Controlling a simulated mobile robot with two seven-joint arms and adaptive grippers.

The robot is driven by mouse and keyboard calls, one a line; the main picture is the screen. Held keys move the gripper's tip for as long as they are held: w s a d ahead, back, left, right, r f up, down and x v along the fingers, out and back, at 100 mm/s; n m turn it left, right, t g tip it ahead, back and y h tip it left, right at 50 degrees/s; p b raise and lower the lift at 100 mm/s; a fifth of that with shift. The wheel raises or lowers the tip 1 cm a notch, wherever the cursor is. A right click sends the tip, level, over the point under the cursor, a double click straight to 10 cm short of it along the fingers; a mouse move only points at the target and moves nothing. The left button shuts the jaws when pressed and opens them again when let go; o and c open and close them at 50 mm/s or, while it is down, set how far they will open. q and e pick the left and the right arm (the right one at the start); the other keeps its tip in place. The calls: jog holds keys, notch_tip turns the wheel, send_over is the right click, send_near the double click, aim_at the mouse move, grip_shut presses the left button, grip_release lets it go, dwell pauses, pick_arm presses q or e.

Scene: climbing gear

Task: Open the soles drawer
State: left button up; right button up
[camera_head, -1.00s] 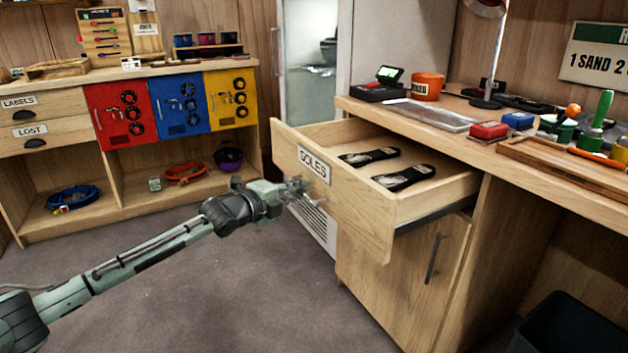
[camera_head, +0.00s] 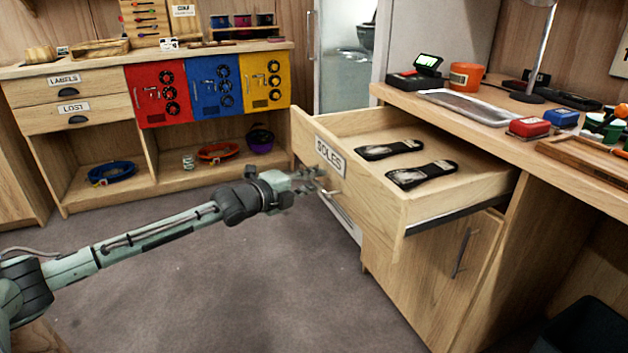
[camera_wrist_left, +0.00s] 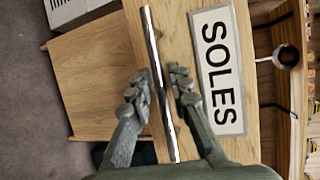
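The soles drawer (camera_head: 405,212) is pulled well out of the wooden bench in the head view. Two dark insoles, a rear one (camera_head: 389,150) and a front one (camera_head: 421,174), lie flat inside it. Its front carries a SOLES label (camera_head: 330,157), also plain in the left wrist view (camera_wrist_left: 216,70). A metal bar handle (camera_wrist_left: 158,80) is on the drawer front. My left gripper (camera_head: 313,185) is at the handle. In the left wrist view its fingers (camera_wrist_left: 159,91) are apart, one on each side of the bar, with small gaps visible. My right gripper is not in view.
A closed cupboard door (camera_head: 432,275) is below the drawer. The bench top above holds a metal tray (camera_head: 468,107), an orange pot (camera_head: 466,76) and a red box (camera_head: 529,127). A shelf unit with coloured doors (camera_head: 214,84) stands at the left. The floor between is clear.

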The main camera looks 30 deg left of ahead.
pick_arm(q)
jog(key=v, duration=1.2)
dwell(0.3)
dwell(0.4)
